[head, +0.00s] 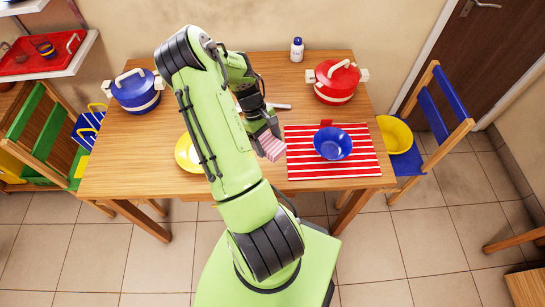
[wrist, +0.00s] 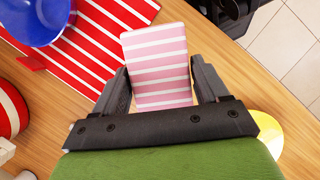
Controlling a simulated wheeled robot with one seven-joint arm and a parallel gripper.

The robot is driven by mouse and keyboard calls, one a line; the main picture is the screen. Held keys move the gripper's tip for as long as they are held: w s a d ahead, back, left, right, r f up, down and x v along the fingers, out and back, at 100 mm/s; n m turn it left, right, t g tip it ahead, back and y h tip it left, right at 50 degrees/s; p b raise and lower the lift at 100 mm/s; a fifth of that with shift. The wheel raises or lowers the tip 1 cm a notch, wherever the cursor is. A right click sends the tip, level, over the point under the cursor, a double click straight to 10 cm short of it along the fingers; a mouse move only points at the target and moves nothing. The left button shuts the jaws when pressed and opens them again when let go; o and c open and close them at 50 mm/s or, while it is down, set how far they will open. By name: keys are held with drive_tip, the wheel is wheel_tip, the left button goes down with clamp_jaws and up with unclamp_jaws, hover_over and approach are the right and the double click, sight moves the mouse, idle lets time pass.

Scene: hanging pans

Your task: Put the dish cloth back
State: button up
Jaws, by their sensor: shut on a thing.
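A folded pink-and-white striped dish cloth (head: 271,146) is held in my gripper (head: 262,130), above the wooden table near the left edge of a red-and-white striped mat. In the wrist view the dish cloth (wrist: 156,58) stands out between the two dark fingers of my gripper (wrist: 161,86). The fingers are shut on it from both sides. My arm hides part of the table behind it.
The red striped mat (head: 300,165) bears a blue bowl (head: 332,143). A yellow plate (head: 187,153), a blue pot (head: 137,92), a red pot (head: 336,82) and a small bottle (head: 297,49) stand on the table (head: 130,175). Chairs flank the table; the right one bears a yellow bowl (head: 395,134).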

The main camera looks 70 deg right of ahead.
sight(270, 163)
wheel_tip(270, 163, down, 8)
drive_tip(key=shift+w+f+b, duration=0.1)
drive_tip(key=shift+f+b, duration=0.15)
drive_tip(key=shift+b, duration=0.3)
drive_tip(key=o, duration=1)
drive_tip(key=p+v, duration=0.1)
drive_tip(key=v, duration=1.1)
drive_tip(key=shift+w+a+r, duration=0.1)
drive_tip(key=shift+w+r, duration=0.05)
drive_tip(key=shift+r, duration=0.15)
drive_tip(key=w+a+r+n+t+h, duration=0.15)
drive_tip(key=w+a+r, duration=0.25)
drive_tip(key=a+r, duration=0.4)
drive_tip(key=w+a+r+m+t+y, duration=0.1)
drive_tip(key=w+a+r+t, duration=0.25)
drive_tip(key=a+r, duration=0.5)
drive_tip(key=s+a+r+n+t, duration=0.1)
drive_tip(key=s+a+r, duration=0.2)
drive_tip(key=a, duration=0.2)
drive_tip(key=s+a+r+n+t, duration=0.1)
drive_tip(key=s+a+r+t, duration=0.1)
drive_tip(key=a, duration=0.4)
drive_tip(key=s+a+r+n+t+h, duration=0.1)
drive_tip(key=s+a+r, duration=0.3)
drive_tip(key=s+a, duration=0.1)
drive_tip(key=shift+s+a+t, duration=0.25)
drive_tip(key=shift+a+t, duration=0.05)
drive_tip(key=shift+t, duration=0.1)
